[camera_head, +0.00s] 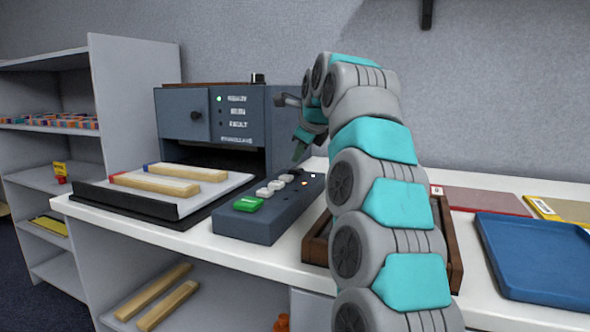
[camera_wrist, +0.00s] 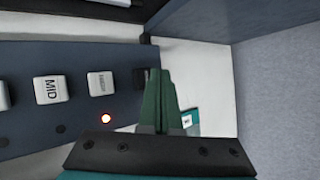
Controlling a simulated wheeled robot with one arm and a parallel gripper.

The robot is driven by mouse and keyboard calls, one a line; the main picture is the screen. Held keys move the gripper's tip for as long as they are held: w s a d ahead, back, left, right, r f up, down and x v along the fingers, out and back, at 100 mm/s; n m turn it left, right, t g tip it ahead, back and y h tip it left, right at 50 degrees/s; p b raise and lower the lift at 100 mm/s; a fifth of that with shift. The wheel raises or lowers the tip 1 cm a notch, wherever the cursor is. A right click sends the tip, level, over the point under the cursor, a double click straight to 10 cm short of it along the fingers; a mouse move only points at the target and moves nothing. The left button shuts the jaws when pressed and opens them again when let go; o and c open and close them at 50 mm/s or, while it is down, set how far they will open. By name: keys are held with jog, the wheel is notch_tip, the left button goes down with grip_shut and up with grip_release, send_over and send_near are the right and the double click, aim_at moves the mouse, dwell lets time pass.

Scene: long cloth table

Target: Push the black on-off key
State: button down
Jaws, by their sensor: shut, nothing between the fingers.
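The dark control panel (camera_head: 262,222) sits on the table in front of the machine, with a large green key and several white keys. It also shows in the wrist view (camera_wrist: 55,128), where white keys marked MID (camera_wrist: 51,89) and HIGH (camera_wrist: 100,83) are in a row. The black key (camera_wrist: 140,77) is at the row's end, partly hidden by my gripper. My gripper (camera_wrist: 160,72) is shut and empty, its green fingertips at or just beside the black key. I cannot tell whether they touch. In the head view my gripper (camera_head: 298,156) is over the panel's far end.
An orange lamp (camera_wrist: 106,118) glows on the panel. The machine (camera_head: 212,118) stands behind, with a lit green light. A tray (camera_head: 190,205) with wooden bars is left of the panel. A brown wooden tray (camera_head: 315,247) and a blue tray (camera_head: 535,262) are to the right.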

jog(key=shift+f, duration=0.1)
dwell(0.5)
jog(key=shift+f+b, duration=0.35)
jog(key=shift+b, duration=0.15)
jog(key=shift+f+b, duration=0.35)
jog(key=shift+f, duration=0.05)
dwell(0.4)
jog(key=shift+r, duration=0.15)
jog(key=shift+r+p, duration=0.75)
jog(key=shift+p, duration=0.05)
